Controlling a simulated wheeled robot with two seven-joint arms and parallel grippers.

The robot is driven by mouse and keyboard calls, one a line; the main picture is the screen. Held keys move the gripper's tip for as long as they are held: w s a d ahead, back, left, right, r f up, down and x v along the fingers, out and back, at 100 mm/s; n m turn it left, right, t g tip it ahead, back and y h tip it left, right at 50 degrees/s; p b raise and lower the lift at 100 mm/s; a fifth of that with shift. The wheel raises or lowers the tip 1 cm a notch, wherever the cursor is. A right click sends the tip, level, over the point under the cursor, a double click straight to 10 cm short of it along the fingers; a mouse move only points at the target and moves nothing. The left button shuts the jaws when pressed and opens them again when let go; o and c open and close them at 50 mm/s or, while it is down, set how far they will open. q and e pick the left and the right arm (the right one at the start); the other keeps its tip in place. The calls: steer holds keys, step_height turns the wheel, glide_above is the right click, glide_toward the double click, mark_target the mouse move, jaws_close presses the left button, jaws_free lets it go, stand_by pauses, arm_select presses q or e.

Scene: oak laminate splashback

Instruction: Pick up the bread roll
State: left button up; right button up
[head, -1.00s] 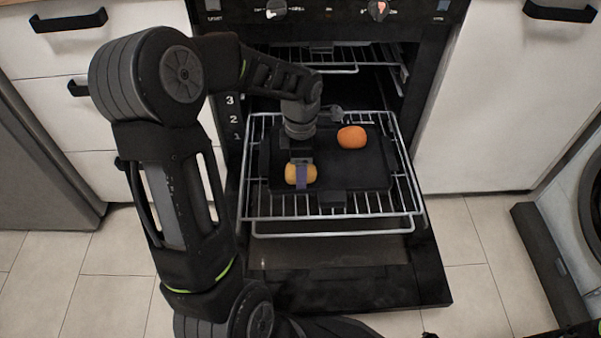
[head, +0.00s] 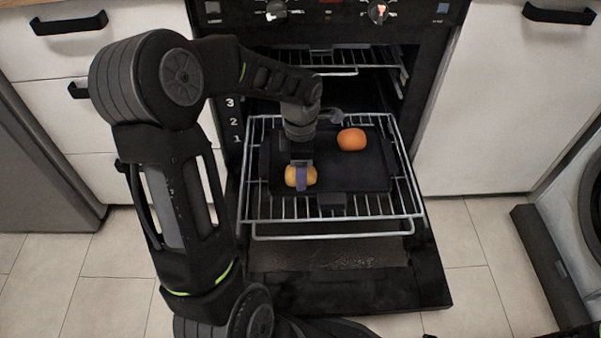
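A yellow-brown bread roll (head: 311,175) lies at the front left of a black tray (head: 353,180) on the pulled-out oven rack. My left gripper (head: 301,180) comes down on the roll from above. One purple finger shows against the roll's near side; the other finger is hidden. I cannot tell whether the fingers press on the roll or only stand around it. The roll appears to rest on the tray. My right gripper is not in view.
An orange round item (head: 352,139) lies at the back of the tray. The wire rack (head: 330,236) sits above the open oven door (head: 400,285). White cabinet fronts (head: 480,110) flank the oven.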

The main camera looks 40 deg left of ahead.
arm_select(q)
steer(key=shift+c, duration=0.8)
step_height(320, 180, up, 10)
steer(key=p, duration=0.4)
stand_by(0.4)
